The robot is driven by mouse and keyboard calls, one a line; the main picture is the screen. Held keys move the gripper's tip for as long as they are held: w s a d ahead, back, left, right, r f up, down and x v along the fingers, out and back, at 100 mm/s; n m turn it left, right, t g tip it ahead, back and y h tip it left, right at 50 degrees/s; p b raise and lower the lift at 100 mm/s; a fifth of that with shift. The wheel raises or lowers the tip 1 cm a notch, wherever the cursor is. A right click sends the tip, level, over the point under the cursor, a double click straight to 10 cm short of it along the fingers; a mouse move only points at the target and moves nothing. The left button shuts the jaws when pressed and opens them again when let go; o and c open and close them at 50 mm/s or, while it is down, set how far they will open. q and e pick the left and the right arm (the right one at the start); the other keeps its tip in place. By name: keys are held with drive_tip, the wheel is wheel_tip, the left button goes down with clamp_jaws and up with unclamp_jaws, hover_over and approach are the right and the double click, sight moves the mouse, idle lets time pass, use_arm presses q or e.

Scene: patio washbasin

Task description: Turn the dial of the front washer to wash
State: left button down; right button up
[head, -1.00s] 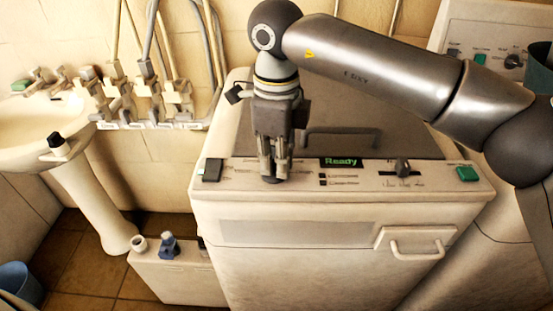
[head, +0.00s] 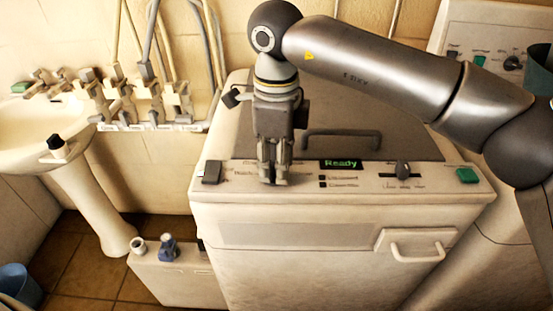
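The front washer (head: 330,236) is a cream machine with a control panel along its top front edge. Its display (head: 341,164) reads "Ready" in green. My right gripper (head: 275,182) points straight down onto the left-middle of this panel. Its two fingers are close together, with the tips at the panel surface. They cover the spot where a dark knob, probably the dial, showed a moment before, so the dial and its setting are hidden. I cannot tell whether the fingers grip it. My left gripper is not in view.
The panel also has a dark switch (head: 212,171) at left, a dark slider knob (head: 403,169) and a green button (head: 467,175) at right. A second machine (head: 487,40) stands behind at right. A sink (head: 42,124) with taps is at left, a low white box (head: 177,274) beside the washer.

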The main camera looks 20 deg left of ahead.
wheel_tip(320, 180, up, 12)
idle(0.7)
